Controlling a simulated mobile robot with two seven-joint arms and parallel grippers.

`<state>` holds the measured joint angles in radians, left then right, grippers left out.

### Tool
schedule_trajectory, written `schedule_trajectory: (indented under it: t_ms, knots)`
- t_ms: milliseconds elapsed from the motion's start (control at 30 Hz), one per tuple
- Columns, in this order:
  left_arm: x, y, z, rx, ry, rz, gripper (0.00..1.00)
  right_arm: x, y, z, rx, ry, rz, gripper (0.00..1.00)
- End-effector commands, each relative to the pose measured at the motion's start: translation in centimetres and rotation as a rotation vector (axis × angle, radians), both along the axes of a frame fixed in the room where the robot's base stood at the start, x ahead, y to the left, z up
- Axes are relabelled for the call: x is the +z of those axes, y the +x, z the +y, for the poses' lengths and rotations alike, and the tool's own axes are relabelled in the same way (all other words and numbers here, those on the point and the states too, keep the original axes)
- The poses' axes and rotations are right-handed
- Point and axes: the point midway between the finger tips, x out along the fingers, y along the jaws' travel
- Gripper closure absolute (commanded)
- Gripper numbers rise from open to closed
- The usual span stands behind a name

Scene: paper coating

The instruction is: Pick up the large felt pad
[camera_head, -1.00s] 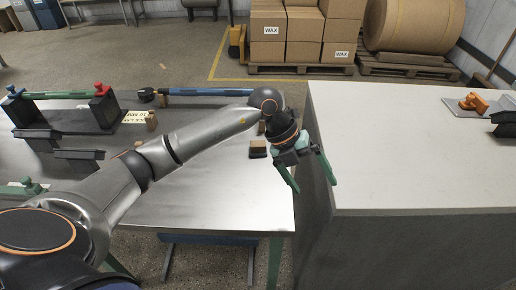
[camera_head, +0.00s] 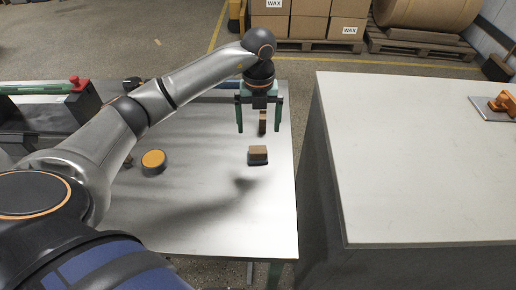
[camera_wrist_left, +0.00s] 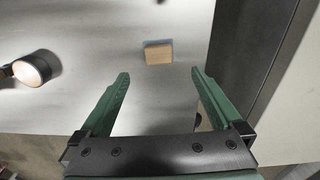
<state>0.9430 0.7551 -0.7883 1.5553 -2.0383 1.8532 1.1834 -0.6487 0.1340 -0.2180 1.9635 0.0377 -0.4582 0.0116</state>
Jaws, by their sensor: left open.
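The felt pad (camera_head: 258,152), a small tan block with a dark layer under it, lies on the metal table, near its right side. My left gripper (camera_head: 259,129) has its two green fingers pointing down above the table, apart and empty. In the head view the pad shows just below the fingertips. In the left wrist view the pad (camera_wrist_left: 158,53) lies ahead of the open gripper (camera_wrist_left: 160,74), roughly centred between the fingers and not touching them. A second small tan block (camera_head: 263,122) shows between the fingers in the head view. My right gripper is out of view.
The metal table (camera_head: 200,225) is clear in front of the pad. A dark round object with an orange top (camera_head: 153,160) stands to the left. A tall white-topped counter (camera_head: 420,160) is right of the table, across a narrow gap. Boxes (camera_head: 310,27) stand behind.

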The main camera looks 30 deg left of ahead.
Motion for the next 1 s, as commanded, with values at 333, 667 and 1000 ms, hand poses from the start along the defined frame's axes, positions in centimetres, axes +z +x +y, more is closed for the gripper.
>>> schedule_trajectory:
  t_ms: [333,667,1000]
  knots:
    - [-5.3,0.0,0.0,-0.001,0.000,0.002,0.00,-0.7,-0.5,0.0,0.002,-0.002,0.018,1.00]
    - [-9.3,-0.1,0.2,0.000,-0.002,0.004,0.00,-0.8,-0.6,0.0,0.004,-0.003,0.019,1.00]
    - [-10.7,0.0,0.3,-0.001,-0.001,-0.001,0.00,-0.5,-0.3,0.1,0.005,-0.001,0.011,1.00]
